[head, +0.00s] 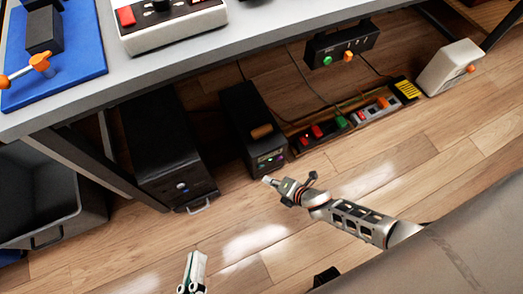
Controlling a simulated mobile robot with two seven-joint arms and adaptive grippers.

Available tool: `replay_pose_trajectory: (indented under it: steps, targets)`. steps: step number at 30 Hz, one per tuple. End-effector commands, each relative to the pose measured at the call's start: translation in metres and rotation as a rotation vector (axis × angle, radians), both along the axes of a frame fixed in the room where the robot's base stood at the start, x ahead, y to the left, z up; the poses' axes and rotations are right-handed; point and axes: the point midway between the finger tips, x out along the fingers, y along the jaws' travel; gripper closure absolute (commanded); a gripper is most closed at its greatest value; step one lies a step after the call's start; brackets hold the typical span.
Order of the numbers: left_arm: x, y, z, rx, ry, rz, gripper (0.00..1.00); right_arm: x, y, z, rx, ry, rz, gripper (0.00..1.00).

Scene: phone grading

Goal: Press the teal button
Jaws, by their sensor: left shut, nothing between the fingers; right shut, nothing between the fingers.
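A small green to teal button (327,61) is on the front of a black box (350,44) hung under the table edge, next to an orange knob. A second green button (341,122) is on a strip on the floor; I cannot tell for sure which one is the teal one. My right gripper (270,181) is shut and empty, just in front of the small black tower, below and left of both buttons. My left gripper (193,270) is shut and empty, low at the bottom edge, far from the buttons.
The grey table (240,44) overhangs the floor devices. A black computer case (168,150) and a smaller black tower (250,125) stand beneath it. A white box (450,66) is at right, a grey bin (50,205) at left. Wooden floor in front is clear.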

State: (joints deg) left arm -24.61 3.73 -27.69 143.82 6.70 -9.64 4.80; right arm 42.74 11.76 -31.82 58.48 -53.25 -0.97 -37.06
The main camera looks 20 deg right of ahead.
Motion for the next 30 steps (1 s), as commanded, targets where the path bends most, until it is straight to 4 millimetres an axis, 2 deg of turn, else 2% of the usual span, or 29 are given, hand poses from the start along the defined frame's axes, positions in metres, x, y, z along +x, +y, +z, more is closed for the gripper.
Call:
replay_pose_trajectory:
  steps: [9,30]
  targets:
    - [-0.001,0.000,-0.003,0.000,0.006,0.000,1.00,-0.025,-0.001,0.000,-0.001,0.001,0.000,1.00]
    - [-0.001,0.000,-0.003,0.001,0.006,0.000,1.00,-0.026,-0.001,0.000,-0.001,-0.001,0.000,1.00]
